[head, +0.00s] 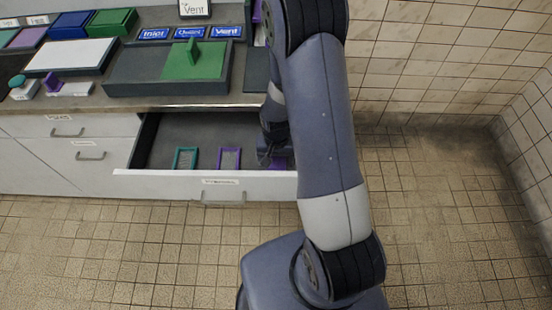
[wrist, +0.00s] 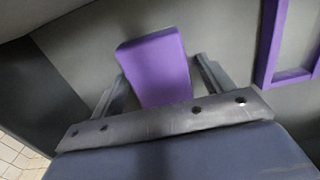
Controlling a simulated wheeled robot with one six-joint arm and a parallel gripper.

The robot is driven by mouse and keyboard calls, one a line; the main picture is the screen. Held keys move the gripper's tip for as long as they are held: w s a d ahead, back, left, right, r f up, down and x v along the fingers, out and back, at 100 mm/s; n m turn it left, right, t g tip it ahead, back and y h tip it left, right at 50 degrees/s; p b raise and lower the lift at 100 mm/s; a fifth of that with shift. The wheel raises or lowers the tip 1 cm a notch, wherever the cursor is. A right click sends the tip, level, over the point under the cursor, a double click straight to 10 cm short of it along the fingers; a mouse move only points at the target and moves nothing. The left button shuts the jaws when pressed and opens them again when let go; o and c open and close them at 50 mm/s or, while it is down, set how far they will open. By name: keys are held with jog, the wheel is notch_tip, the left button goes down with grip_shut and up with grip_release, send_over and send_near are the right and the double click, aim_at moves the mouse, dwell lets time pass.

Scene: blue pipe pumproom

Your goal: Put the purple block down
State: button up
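The purple block (wrist: 158,65) is between the two fingers of my gripper (wrist: 160,75) in the wrist view. The fingers stand apart, with a narrow gap showing between the block and the right finger. The left finger is very close to the block; I cannot tell whether it touches. In the head view my gripper (head: 267,152) is down inside the open drawer (head: 172,178) at its right end, partly hidden by my arm. A bit of the purple block (head: 281,162) shows beside it. The block appears to be at the drawer floor.
A purple frame (head: 229,158) and a teal frame (head: 185,158) are in the drawer, left of my gripper. The purple frame also shows in the wrist view (wrist: 268,45). The counter above holds a dark tray (head: 135,72) with a green lid (head: 195,62). Tiled floor in front is clear.

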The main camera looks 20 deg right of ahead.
aim_at(276, 160)
jog(key=shift+r, duration=0.1)
notch_tip(276, 160, up, 12)
dwell(0.7)
jog(key=shift+c, duration=0.6)
dwell(0.7)
